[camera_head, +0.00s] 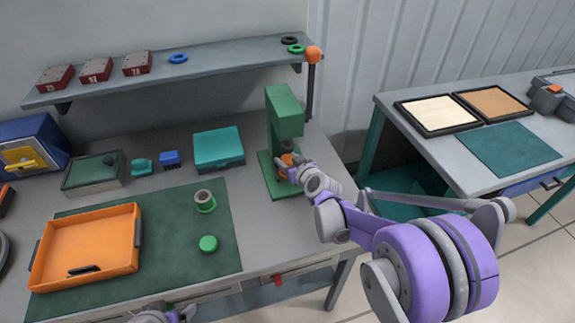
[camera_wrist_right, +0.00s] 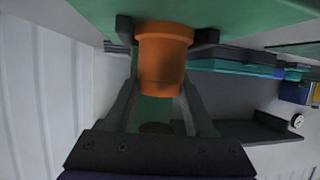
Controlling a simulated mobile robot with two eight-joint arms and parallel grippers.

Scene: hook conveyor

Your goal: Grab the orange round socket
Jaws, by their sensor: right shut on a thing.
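The orange round socket (camera_wrist_right: 162,60) sits between the fingertips of my right gripper (camera_wrist_right: 165,38) in the right wrist view. The right gripper is shut on it. In the head view a small part of the orange socket (camera_head: 287,159) shows at the base of the green press (camera_head: 284,112), with my right gripper (camera_head: 284,172) at it from the right. I cannot tell whether the socket still touches the press base. My left gripper (camera_head: 165,314) shows only in part at the bottom edge, and its fingers are cut off.
The green press has an orange-knobbed lever (camera_head: 312,56). A green mat (camera_head: 165,212) holds an orange tray (camera_head: 88,247), a green ring-shaped part (camera_head: 205,201) and a green round part (camera_head: 208,243). A teal box (camera_head: 218,148) stands left of the press. A shelf (camera_head: 210,67) runs behind.

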